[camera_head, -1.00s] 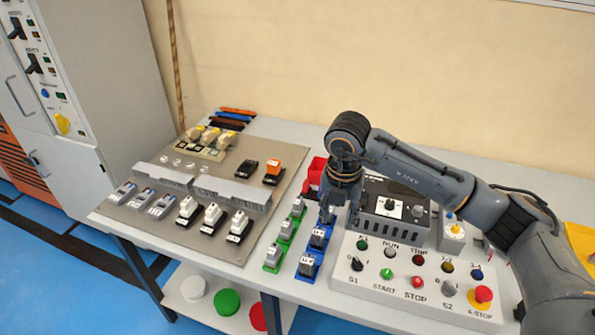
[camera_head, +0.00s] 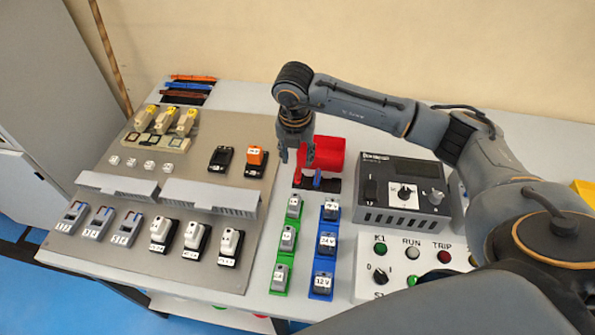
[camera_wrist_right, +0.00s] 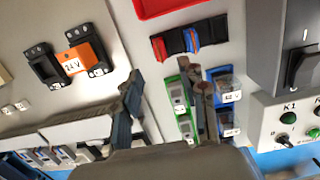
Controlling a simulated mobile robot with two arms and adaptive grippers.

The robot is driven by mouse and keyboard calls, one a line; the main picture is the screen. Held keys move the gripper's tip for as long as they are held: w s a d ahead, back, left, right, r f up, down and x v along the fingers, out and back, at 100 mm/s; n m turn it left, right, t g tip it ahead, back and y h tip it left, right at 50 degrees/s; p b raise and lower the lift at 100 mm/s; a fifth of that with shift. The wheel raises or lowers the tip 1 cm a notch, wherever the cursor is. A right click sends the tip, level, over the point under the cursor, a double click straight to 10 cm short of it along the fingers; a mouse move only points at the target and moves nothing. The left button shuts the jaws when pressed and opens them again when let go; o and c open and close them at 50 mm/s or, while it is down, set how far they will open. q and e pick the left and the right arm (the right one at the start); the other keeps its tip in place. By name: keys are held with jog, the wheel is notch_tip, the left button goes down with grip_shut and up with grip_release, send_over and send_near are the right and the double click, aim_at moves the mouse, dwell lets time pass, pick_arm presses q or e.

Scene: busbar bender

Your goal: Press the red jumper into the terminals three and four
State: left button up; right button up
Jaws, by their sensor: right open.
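A small red piece, likely the red jumper (camera_wrist_right: 159,48), sits at the left end of a black holder (camera_wrist_right: 175,42) in the right wrist view, beside a blue piece (camera_wrist_right: 191,35). My right gripper (camera_head: 297,160) points down above the bench near the holder's left end. It is open and empty; its fingers (camera_wrist_right: 165,92) are apart in the wrist view. I cannot tell which terminals are three and four. My left gripper is not in view.
A red bin (camera_head: 331,152) stands behind the holder. Green blocks (camera_head: 289,238) and blue blocks (camera_head: 327,241) stand in front. A black device (camera_head: 402,203) and a button panel (camera_head: 365,250) stand right. The grey mounting plate (camera_head: 190,190) with breakers and connectors lies left.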

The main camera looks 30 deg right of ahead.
aim_at(298, 170)
jog(key=f, duration=0.3)
jog(key=shift+w+d+f+p, duration=0.1)
jog(key=shift+w+f+p, duration=0.1)
jog(key=shift+w+p, duration=0.2)
jog(key=f, duration=0.1)
jog(key=f+p, duration=0.1)
jog(key=f, duration=0.1)
jog(key=shift+d+f, duration=0.25)
jog(key=shift+d, duration=0.05)
jog(key=shift+w+f, duration=0.1)
jog(key=shift+f, duration=0.35)
jog(key=c, duration=0.7)
grip_shut()
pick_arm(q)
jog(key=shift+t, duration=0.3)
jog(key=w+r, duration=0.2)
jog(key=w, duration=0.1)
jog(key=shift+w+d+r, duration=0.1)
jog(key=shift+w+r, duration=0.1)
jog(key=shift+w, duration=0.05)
